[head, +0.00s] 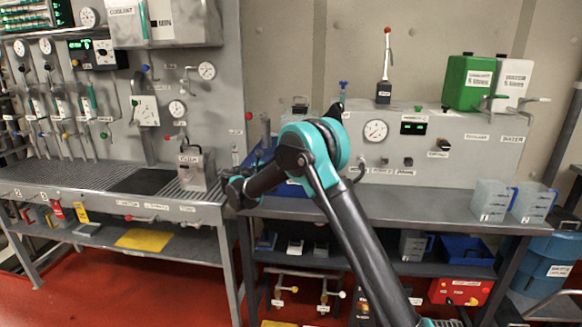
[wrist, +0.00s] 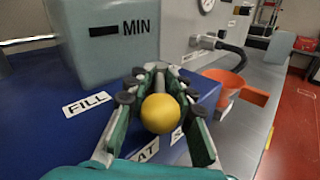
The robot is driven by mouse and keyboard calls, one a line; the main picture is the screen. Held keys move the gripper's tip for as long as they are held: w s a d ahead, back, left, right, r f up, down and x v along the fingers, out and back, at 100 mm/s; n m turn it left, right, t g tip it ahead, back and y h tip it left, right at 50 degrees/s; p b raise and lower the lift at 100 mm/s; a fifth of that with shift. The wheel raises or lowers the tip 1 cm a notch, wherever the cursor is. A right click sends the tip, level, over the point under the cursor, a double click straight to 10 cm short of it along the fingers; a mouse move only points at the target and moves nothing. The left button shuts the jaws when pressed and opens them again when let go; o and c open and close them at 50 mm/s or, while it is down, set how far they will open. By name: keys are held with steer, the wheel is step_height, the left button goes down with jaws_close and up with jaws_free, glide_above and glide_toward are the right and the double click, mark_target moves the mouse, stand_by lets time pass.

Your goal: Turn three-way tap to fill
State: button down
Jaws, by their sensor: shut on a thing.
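The tap's yellow ball knob (wrist: 161,113) stands over a blue surface in the wrist view. My gripper (wrist: 156,76) has its two green-lined fingers on either side of the knob and is shut on it. The tips reach past the ball, where the stem is mostly hidden. A white FILL label (wrist: 87,104) lies on the blue surface left of the fingers. Two more labels below the knob are partly covered, one showing "AT" (wrist: 147,150). In the head view my arm hides the tap, and my gripper cannot be made out clearly.
A grey-green tank marked MIN (wrist: 103,45) stands close behind the left finger. An orange funnel (wrist: 226,88) and a black hose (wrist: 233,54) are to the right. In the head view, two clear jugs (head: 490,200) stand at the bench's right end; the bench middle (head: 420,205) is clear.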

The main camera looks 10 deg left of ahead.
steer(key=shift+w+a+m+g+h, duration=0.15)
steer(key=shift+m+g+h, duration=0.45)
steer(key=shift+g, duration=0.1)
steer(key=c, duration=1.5)
jaws_free()
steer(key=v, duration=1.2)
